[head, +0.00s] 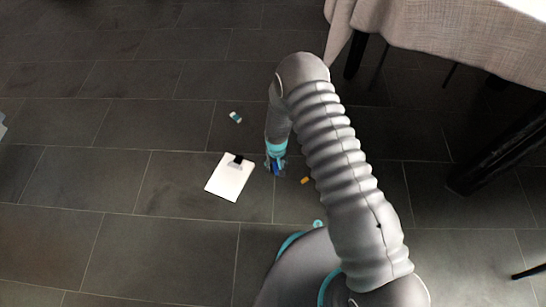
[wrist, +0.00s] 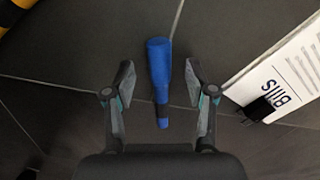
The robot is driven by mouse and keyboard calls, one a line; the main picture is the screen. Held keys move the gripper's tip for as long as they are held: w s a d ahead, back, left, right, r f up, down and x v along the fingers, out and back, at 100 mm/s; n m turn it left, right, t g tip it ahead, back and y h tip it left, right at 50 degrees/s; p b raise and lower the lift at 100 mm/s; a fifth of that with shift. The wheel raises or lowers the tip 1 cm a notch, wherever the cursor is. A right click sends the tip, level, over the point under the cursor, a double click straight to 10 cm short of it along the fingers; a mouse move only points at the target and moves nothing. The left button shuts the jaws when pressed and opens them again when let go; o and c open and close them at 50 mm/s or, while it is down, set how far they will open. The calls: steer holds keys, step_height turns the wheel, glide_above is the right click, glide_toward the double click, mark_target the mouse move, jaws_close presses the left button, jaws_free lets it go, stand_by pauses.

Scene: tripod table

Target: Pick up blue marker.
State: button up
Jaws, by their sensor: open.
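The blue marker (wrist: 159,75) lies on the dark tiled floor, in the middle of the wrist view, pointing lengthwise between my gripper's fingers. My gripper (wrist: 160,85) is open, with one finger on each side of the marker and a visible gap on both sides. In the head view my gripper (head: 275,168) points down at the floor just right of the clipboard. A bit of the blue marker (head: 277,169) shows there among the fingers; the rest is hidden.
A white clipboard (head: 230,180) with a black clip lies close to the left; it also shows at the right of the wrist view (wrist: 285,75). A small orange object (head: 305,180) and a white-and-teal object (head: 236,117) lie nearby. A cloth-covered table (head: 450,30) stands at upper right.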

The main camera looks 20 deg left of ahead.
steer(key=c, duration=1)
steer(key=shift+r, duration=0.1)
steer(key=shift+c, duration=0.2)
